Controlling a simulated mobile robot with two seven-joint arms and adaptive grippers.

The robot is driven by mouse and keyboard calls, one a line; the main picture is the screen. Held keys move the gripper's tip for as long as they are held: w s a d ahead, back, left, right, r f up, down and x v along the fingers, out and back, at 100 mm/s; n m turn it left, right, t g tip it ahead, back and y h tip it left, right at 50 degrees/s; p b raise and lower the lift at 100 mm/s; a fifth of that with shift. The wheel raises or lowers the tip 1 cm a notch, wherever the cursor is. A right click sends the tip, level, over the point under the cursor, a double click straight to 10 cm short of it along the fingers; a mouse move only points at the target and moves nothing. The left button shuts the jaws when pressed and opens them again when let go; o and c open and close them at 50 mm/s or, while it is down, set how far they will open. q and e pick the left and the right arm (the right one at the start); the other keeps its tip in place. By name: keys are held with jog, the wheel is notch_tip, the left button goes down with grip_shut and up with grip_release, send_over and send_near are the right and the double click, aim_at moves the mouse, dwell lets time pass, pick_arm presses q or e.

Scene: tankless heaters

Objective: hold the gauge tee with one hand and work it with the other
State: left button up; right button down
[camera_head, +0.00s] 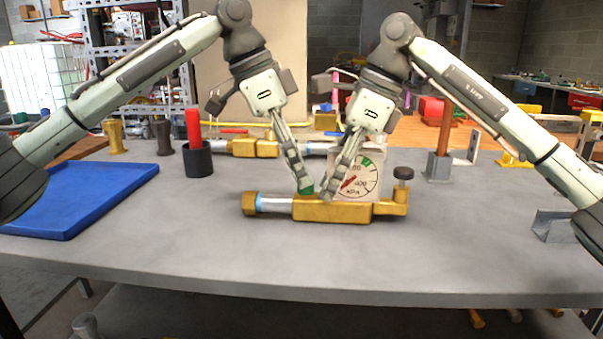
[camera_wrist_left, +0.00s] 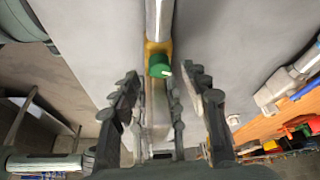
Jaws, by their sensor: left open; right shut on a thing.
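The gauge tee (camera_head: 345,212) lies on the grey table, a brass body with a silver and blue pipe section at its left end. It carries a square white gauge (camera_head: 367,185) with a red needle, a black knob (camera_head: 402,173) at right and a green cap (camera_head: 306,191). The cap also shows in the left wrist view (camera_wrist_left: 159,64). My left gripper (camera_head: 303,187) is open, its fingertips close by the green cap; contact is unclear. My right gripper (camera_head: 332,193) is shut on the gauge tee beside the gauge's left edge; its exact grip is partly hidden.
A blue tray (camera_head: 85,196) lies at left. Another brass fitting (camera_head: 252,147) lies behind my arms. A grey block (camera_head: 438,166) holds a brown rod. The table front is clear.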

pick_arm(q)
jog(key=shift+x, duration=1)
